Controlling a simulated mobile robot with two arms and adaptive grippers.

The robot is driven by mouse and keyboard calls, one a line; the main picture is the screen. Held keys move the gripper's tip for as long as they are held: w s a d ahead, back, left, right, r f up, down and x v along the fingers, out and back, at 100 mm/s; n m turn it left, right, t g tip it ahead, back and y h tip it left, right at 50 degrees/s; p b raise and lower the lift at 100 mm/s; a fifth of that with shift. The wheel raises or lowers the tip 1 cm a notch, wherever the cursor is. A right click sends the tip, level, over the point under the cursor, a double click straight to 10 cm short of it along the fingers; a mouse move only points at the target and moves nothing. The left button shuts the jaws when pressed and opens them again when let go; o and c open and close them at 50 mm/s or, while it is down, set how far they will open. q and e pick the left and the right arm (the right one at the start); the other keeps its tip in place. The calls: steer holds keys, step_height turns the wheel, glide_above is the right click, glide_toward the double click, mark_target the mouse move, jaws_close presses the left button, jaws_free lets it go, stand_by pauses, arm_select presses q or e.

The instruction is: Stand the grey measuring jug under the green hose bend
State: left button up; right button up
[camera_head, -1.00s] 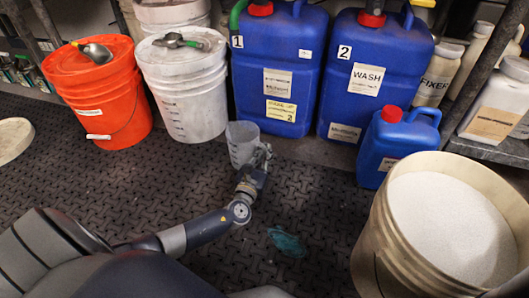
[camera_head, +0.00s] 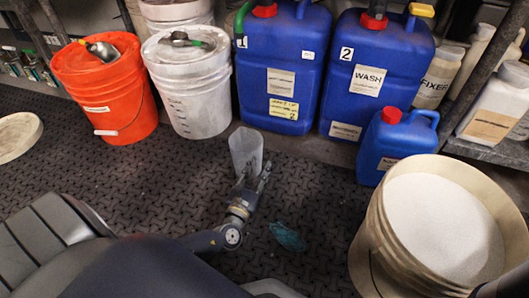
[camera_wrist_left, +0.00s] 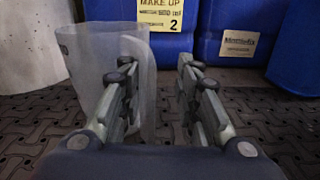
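The grey measuring jug (camera_head: 243,147), translucent and tapered, is upright on or just above the dark floor, in front of the blue container marked 1; its base is partly hidden. The green hose bend (camera_head: 240,17) shows at that container's upper left, behind the jug. My left gripper (camera_head: 256,174) is at the jug's near right side. In the left wrist view the two fingers (camera_wrist_left: 158,75) are apart; the left one overlaps the jug (camera_wrist_left: 88,70), whose right edge shows between them. I cannot tell whether they touch it. My right gripper is not in view.
An orange bucket (camera_head: 103,90) and a white bucket (camera_head: 190,92) stand at the back left. Blue containers (camera_head: 285,55) (camera_head: 372,75) and a small blue canister (camera_head: 397,150) stand behind. A bucket of white powder (camera_head: 377,215) is at right. The floor left of the jug is clear.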

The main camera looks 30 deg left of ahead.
arm_select(q)
steer(key=shift+p+v, duration=0.4)
steer(key=shift+v, duration=1.35)
steer(key=shift+o, duration=0.5)
steer(key=o, duration=1.6)
steer(key=shift+c, duration=0.2)
steer(key=shift+s, duration=0.1)
steer(key=v, duration=0.7)
steer(key=shift+s, duration=0.1)
jaws_close()
